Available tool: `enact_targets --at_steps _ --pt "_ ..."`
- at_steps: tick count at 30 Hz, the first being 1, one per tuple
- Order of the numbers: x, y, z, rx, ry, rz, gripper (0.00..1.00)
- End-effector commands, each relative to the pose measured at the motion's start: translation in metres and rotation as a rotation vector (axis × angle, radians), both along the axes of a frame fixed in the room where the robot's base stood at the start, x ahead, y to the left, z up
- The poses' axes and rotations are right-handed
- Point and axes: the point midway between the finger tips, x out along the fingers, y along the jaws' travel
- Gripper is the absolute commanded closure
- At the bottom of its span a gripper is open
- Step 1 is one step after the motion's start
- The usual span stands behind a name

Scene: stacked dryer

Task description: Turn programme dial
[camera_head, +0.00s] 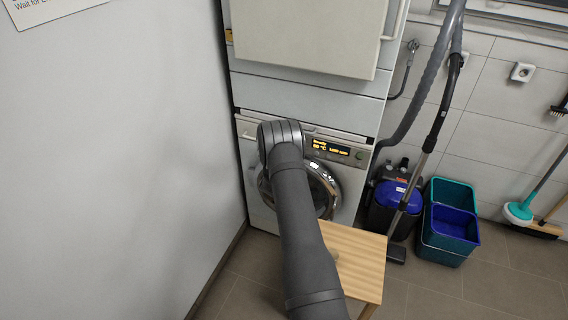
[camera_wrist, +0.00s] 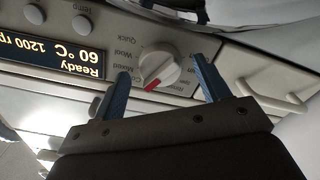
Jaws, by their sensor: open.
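The programme dial (camera_wrist: 158,68) is a round white knob with a raised grip bar and a red mark, in the middle of the wrist view. Printed labels such as Quick, Wool and Mixed run around it. My gripper (camera_wrist: 165,82) is open, with one blue finger on each side of the dial in the picture. I cannot tell whether either finger touches it. The lit display (camera_wrist: 50,48) beside the dial reads Ready, 60 °C, 1200 rpm. In the head view the washing machine (camera_head: 346,190) stands below the dryer (camera_head: 310,35), and my arm hides the dial and gripper.
A wooden stool or small table (camera_head: 358,262) stands before the machine. A blue vacuum cleaner (camera_head: 392,205) with its hose and teal and blue buckets (camera_head: 450,222) are to the right. A white wall (camera_head: 110,150) closes the left side. The drawer handle (camera_wrist: 265,95) is near the right finger.

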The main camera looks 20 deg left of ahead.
Motion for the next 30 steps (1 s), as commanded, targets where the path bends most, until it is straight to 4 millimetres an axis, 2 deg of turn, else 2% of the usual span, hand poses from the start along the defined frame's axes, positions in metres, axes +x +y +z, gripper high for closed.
enact_targets --at_steps 18,24,30 --pt "-0.136 0.001 0.000 -0.001 0.002 0.003 0.31" --pt "-0.159 0.000 0.000 0.000 0.001 0.001 0.31" --pt "-0.165 0.000 0.000 0.000 0.000 0.001 0.31"
